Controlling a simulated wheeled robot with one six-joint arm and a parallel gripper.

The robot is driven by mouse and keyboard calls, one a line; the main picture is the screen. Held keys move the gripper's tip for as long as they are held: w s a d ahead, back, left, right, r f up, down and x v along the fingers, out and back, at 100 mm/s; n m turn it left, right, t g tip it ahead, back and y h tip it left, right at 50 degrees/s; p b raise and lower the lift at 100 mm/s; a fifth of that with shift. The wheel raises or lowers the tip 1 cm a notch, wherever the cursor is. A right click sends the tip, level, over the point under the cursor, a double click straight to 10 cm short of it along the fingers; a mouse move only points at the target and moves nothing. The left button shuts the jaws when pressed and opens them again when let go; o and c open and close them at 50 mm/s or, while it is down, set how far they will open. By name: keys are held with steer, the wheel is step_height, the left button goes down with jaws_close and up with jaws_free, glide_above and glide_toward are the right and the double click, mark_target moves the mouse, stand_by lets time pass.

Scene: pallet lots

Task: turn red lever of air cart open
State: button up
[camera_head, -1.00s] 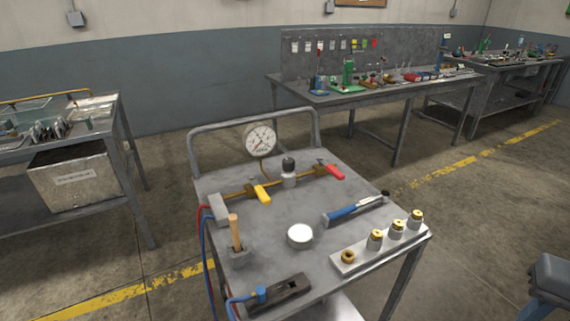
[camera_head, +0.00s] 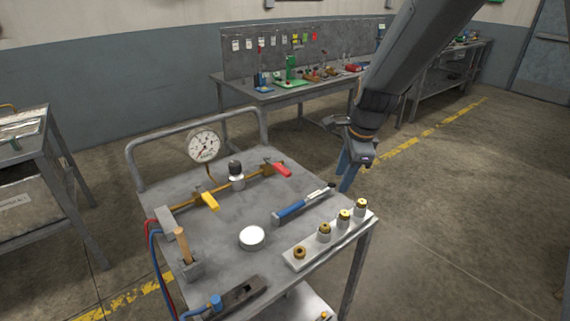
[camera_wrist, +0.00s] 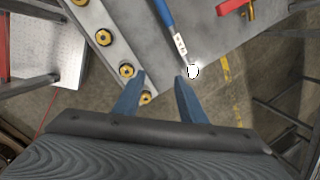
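The air cart (camera_head: 225,240) is a grey metal cart with a brass pipe, a round gauge (camera_head: 203,145), a yellow lever (camera_head: 209,201) and a red lever (camera_head: 281,169) on its top. The red lever is at the far right end of the pipe; it also shows at the top of the wrist view (camera_wrist: 231,6). My gripper (camera_head: 345,180) is beside the cart's right edge, pointing down. In the wrist view my gripper (camera_wrist: 160,77) has its blue fingers apart with nothing between them.
A blue-handled tool (camera_head: 303,205) lies on the cart near my gripper. A plate with several brass fittings (camera_head: 325,240) sits at the front right. A white disc (camera_head: 252,238) and a wooden-handled tool (camera_head: 182,245) stand on the cart. A workbench (camera_head: 290,97) is behind.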

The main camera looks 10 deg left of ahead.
mark_target(283, 169)
steer(key=w+a+m+y+p, duration=0.1)
steer(key=w+a+m, duration=0.4)
steer(key=a, duration=0.3)
steer(key=w+a+m+y, duration=0.1)
steer(key=w+a+m, duration=0.45)
steer(key=a, duration=0.25)
steer(key=shift+t, duration=0.4)
steer(key=shift+s+p+x, duration=0.2)
steer(key=shift+p+x, duration=0.25)
steer(key=shift+x, duration=1.4)
steer(key=shift+s+p+x, duration=0.2)
steer(key=shift+p+x, duration=0.25)
steer(key=shift+x, duration=1.35)
steer(key=shift+d+f, duration=0.1)
steer(key=shift+f, duration=0.05)
steer(key=shift+c, duration=0.3)
jaws_close()
